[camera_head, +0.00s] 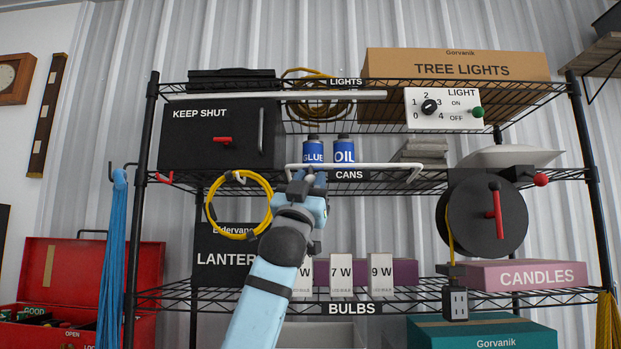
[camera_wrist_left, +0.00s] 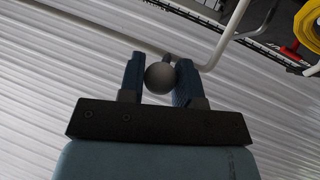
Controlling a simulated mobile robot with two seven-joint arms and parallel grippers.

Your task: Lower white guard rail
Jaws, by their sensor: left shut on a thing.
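The white guard rail (camera_head: 365,165) runs across the front of the middle shelf, in front of the cans, with bent ends. It is up, level with the cans' lower part. My left gripper (camera_head: 308,178) is at the rail's left part, below the bar. In the left wrist view my left gripper (camera_wrist_left: 160,80) is shut on a round grey knob (camera_wrist_left: 160,77), with the white rail (camera_wrist_left: 110,33) just behind it. The knob seems joined to the rail by a short stem. My right gripper is not in view.
A blue glue can (camera_head: 313,152) and oil can (camera_head: 343,150) stand behind the rail. A yellow cable coil (camera_head: 212,212) hangs left of my gripper. White bulb boxes (camera_head: 340,275) stand on the shelf below. A black reel with a red handle (camera_head: 487,215) is at the right.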

